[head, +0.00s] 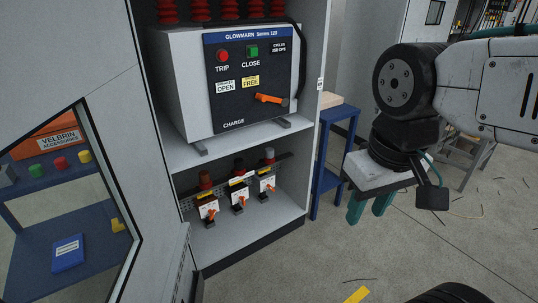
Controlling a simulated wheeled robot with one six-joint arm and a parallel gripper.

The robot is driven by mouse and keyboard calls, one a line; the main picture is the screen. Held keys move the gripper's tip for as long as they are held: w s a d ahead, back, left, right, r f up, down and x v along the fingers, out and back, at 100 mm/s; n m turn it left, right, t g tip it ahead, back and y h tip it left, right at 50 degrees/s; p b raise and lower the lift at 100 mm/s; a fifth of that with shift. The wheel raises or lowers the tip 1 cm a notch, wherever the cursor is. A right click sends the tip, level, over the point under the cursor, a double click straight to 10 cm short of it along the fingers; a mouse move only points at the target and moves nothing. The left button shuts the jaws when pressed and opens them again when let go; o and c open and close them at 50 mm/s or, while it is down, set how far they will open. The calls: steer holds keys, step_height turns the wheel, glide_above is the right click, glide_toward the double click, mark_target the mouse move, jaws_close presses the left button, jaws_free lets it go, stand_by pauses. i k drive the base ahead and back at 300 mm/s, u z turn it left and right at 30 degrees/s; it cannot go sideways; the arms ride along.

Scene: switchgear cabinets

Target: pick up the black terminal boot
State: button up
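I cannot make out a black terminal boot for certain. On a blue shelf at the left, seen through a window-like opening, stand a small green piece (35,170), a red piece (60,163) and a yellow piece (84,156), with a grey block (6,174) at the picture's edge. My gripper (369,208) hangs at the right, fingers pointing down. Its two teal fingers are apart with nothing seen between them. It is well away from the shelf, to the right of the open cabinet.
An orange box (48,138) marked VELBRIN ACCESSORIES stands behind the small pieces. A blue booklet (68,253) lies below. The open cabinet holds a GLOWMARN breaker (240,80) above several small terminal units (238,200). A blue stand (327,165) is beside it. Grey floor (300,270) is mostly clear.

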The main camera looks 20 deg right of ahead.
mark_target(238, 163)
steer(key=u, duration=0.4)
steer(key=i, duration=0.85)
steer(key=z, duration=0.5)
